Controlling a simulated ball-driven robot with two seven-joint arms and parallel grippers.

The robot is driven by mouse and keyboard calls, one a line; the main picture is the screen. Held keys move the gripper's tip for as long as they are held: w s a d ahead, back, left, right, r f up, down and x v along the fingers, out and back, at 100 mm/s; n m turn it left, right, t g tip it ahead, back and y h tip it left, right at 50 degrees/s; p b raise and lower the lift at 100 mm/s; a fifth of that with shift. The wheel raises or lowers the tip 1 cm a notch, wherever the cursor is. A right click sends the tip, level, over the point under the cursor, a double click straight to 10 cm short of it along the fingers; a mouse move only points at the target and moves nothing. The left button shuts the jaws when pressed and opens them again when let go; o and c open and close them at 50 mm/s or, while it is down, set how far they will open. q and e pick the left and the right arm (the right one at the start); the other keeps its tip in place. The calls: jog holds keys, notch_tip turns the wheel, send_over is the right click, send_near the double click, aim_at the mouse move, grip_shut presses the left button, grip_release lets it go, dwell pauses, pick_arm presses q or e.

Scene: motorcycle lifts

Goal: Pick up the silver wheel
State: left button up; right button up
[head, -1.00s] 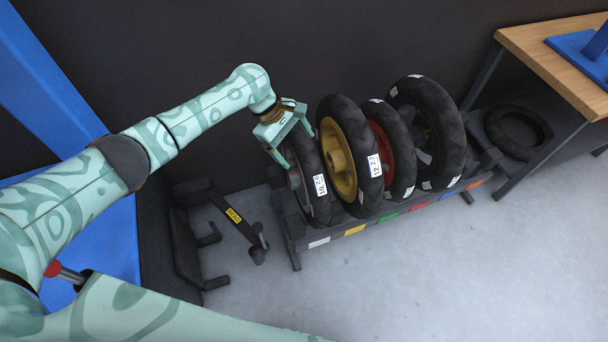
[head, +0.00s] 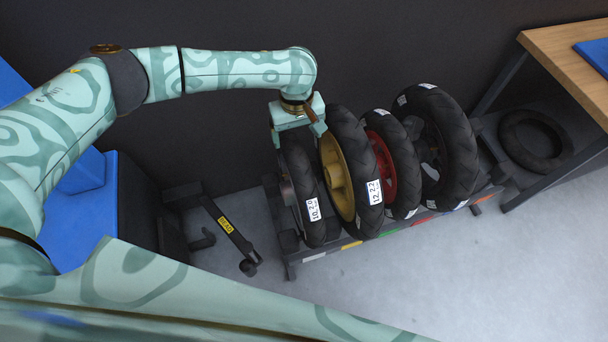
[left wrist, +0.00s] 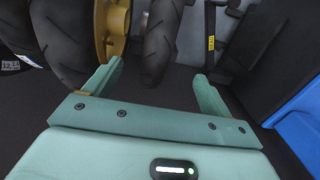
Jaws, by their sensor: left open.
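The silver wheel (head: 303,185) stands upright at the left end of the rack. It has a black tyre with a white label, and a sliver of its grey rim shows on its left side. My left gripper (head: 297,133) is open at the top of this wheel, fingers pointing down, one on each side of the tyre as seen from the head. In the left wrist view the tyre (left wrist: 160,40) lies between the two open fingers (left wrist: 158,71). Whether the fingers touch it cannot be told. My right gripper is not in view.
The yellow-rimmed wheel (head: 345,150) stands close on the right, with a red-rimmed wheel (head: 398,155) and a larger black one (head: 450,140) beyond. A dark stand (head: 228,230) is left of the rack. A workbench (head: 570,55) and loose tyre (head: 535,140) are right. The front floor is clear.

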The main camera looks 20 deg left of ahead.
aim_at(299, 159)
pick_arm(q)
jog(key=f+b, duration=0.2)
jog(key=f, duration=0.1)
jog(key=f+b, duration=0.2)
jog(key=f, duration=0.2)
jog(key=f+b, duration=0.2)
jog(key=f, duration=0.1)
jog(key=shift+w+f, duration=0.25)
jog(key=shift+f, duration=0.35)
notch_tip(299, 159, down, 5)
jog(key=b, duration=0.4)
jog(key=shift+w+a+f, duration=0.1)
jog(key=shift+a+f, duration=0.05)
jog(key=shift+f, duration=0.05)
jog(key=shift+r, duration=0.25)
grip_shut()
jog(key=shift+r, duration=0.15)
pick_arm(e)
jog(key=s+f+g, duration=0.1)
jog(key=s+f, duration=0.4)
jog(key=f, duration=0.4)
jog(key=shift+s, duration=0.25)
